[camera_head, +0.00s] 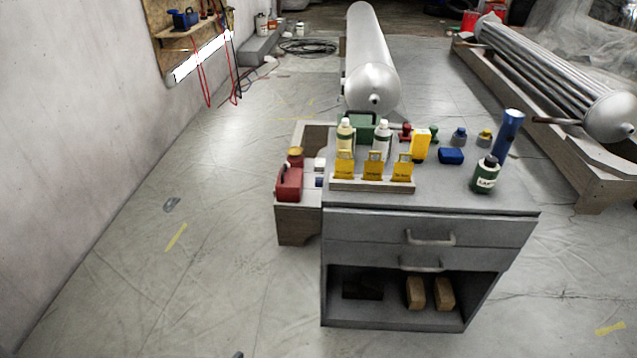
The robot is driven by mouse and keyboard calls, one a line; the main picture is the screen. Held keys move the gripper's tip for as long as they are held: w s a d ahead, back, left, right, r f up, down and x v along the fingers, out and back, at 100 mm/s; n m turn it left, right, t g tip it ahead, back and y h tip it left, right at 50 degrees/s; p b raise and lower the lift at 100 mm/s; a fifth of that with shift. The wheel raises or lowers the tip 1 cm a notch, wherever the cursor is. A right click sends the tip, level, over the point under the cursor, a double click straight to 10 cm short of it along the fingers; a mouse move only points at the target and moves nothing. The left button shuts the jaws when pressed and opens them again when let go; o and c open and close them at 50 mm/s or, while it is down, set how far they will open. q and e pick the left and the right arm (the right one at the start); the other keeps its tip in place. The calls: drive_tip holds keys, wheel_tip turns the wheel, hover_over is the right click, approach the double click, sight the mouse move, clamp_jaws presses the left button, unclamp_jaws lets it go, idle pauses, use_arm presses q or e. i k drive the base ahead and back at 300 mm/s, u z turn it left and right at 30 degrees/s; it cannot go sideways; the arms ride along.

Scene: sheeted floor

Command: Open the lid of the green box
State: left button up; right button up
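A green box (366,131) stands at the back of the grey cabinet's top, in the head view. Two white-capped bottles (345,135) (382,138) stand in front of it and hide much of it. I cannot tell from here how its lid sits. Neither of my grippers can be made out. A small dark shape shows at the bottom edge, too cut off to identify.
The grey cabinet (430,228) holds yellow packs in a rack (372,186), a green bottle (486,175) and a blue cylinder (508,132). A red container (289,183) sits at its left. A large tank (370,60) lies behind. The floor in front and left is mostly clear.

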sight(370, 121)
drive_tip(key=u, duration=0.8)
drive_tip(key=i, duration=1.05)
drive_tip(key=z, duration=0.05)
